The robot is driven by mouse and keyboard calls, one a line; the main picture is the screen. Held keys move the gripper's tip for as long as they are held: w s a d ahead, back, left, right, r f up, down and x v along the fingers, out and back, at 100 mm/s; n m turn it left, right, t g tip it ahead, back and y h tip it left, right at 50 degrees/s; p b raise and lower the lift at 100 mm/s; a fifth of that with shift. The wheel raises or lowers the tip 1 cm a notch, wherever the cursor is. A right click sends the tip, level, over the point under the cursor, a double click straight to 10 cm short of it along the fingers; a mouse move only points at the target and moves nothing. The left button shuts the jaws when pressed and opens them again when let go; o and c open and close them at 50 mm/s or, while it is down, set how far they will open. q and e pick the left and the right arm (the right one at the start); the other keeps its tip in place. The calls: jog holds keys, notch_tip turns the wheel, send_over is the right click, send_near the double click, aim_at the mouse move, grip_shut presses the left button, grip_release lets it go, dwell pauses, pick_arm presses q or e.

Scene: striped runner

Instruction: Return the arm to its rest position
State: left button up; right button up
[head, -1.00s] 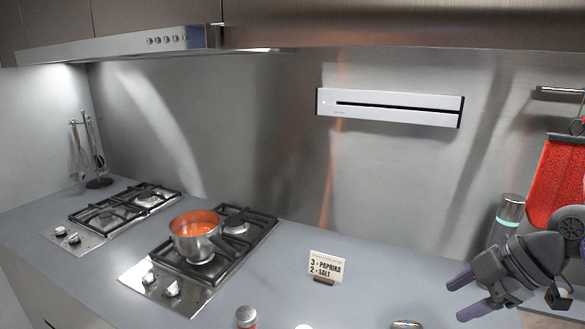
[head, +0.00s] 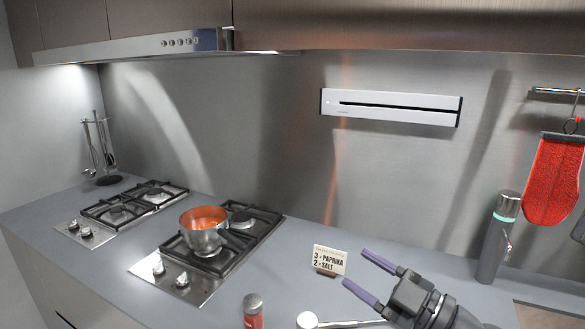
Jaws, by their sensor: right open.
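My right gripper (head: 373,277) is in the lower right of the head view, above the counter. Its two purple fingers are spread apart with nothing between them, and they point up and left towards the small recipe card (head: 330,260). My left gripper does not show. A steel pot (head: 205,240) with orange-red contents stands on the nearer gas hob (head: 167,292). A shaker with red contents (head: 253,311) stands at the bottom edge, partly cut off. A white round object (head: 307,319) with a metal handle lies to its right, partly hidden by my gripper.
A grey cylinder with a teal ring (head: 497,240) stands at the right near the wall. A red oven mitt (head: 555,180) hangs from a rail. A second hob (head: 123,210) and a utensil stand (head: 106,178) are at the left. The counter between hob and card is clear.

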jog(key=s+d+f+m+h, duration=0.4)
jog(key=f+m+h, duration=0.4)
jog(key=h, duration=0.1)
jog(key=s+d+f+m+h, duration=0.3)
jog(key=f+m+h, duration=0.4)
jog(key=m+h, duration=0.15)
jog(key=s+a+f+n+g+y, duration=0.1)
jog(key=s+f+g, duration=0.4)
jog(key=s, duration=0.4)
jog(key=s+a+f+g+y, duration=0.1)
jog(key=s+a+f+g, duration=0.1)
jog(key=s+f+g, duration=0.45)
jog(key=s+f+b, duration=0.3)
jog(key=f+b, duration=0.1)
jog(key=f, duration=1.4)
pick_arm(q)
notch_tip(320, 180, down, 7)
jog(key=b, duration=0.3)
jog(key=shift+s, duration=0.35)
pick_arm(e)
jog(key=s+d+f, duration=0.3)
jog(key=s+f, duration=1)
jog(key=f, duration=0.2)
jog(key=shift+s+d+n+g, duration=0.15)
jog(key=shift+s+n+g, duration=0.1)
jog(key=shift+n+g, duration=0.15)
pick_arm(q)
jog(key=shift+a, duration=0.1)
pick_arm(e)
jog(key=shift+h, duration=0.25)
